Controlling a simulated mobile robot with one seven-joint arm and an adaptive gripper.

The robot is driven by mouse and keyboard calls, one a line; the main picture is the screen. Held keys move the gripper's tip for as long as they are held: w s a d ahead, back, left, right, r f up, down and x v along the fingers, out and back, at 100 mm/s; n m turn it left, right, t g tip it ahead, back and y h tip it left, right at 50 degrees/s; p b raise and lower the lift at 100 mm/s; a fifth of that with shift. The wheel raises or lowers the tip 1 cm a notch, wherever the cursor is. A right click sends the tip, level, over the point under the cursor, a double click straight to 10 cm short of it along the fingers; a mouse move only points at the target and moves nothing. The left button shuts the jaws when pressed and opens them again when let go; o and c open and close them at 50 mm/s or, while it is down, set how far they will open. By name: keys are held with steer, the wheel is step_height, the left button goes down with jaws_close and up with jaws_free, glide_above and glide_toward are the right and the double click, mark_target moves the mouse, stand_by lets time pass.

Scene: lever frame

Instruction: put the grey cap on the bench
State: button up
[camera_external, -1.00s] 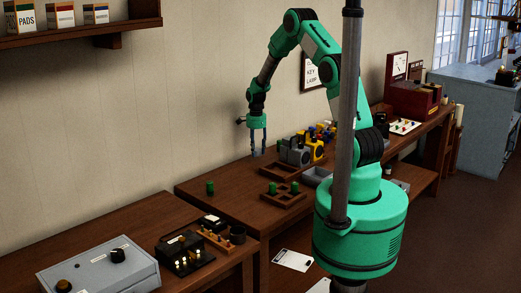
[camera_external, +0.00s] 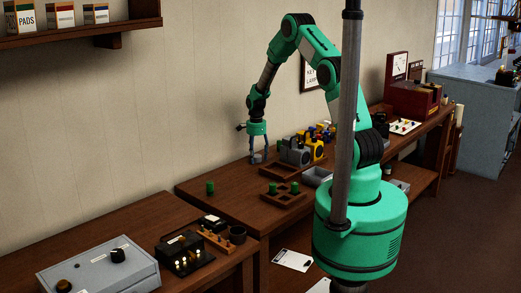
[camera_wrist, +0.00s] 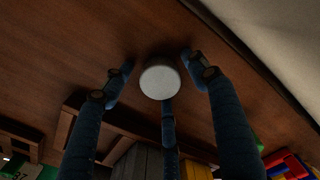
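The grey cap (camera_wrist: 160,80) shows in the wrist view as a pale round disc over the brown wood of the bench (camera_wrist: 70,50). My gripper (camera_wrist: 158,72) has three blue-grey fingers spread around the cap, with gaps visible to the left and right ones. The lower finger's tip is by the cap's near edge; I cannot tell whether it touches. In the external view my gripper (camera_external: 258,160) points down, low over the far side of the bench (camera_external: 235,204).
Grey and yellow padlock-like blocks (camera_external: 296,152) stand just right of my gripper. A wooden tray (camera_external: 279,174) lies in front of it, and another tray (camera_external: 284,201) holds green cylinders. A lone green cylinder (camera_external: 210,187) stands to the left. Bare bench lies around it.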

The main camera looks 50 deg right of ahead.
mark_target(256, 156)
steer(key=shift+r, duration=0.1)
step_height(256, 156, up, 12)
steer(key=p, duration=0.1)
steer(key=shift+p, duration=0.3)
stand_by(0.4)
stand_by(0.4)
steer(key=shift+r, duration=0.1)
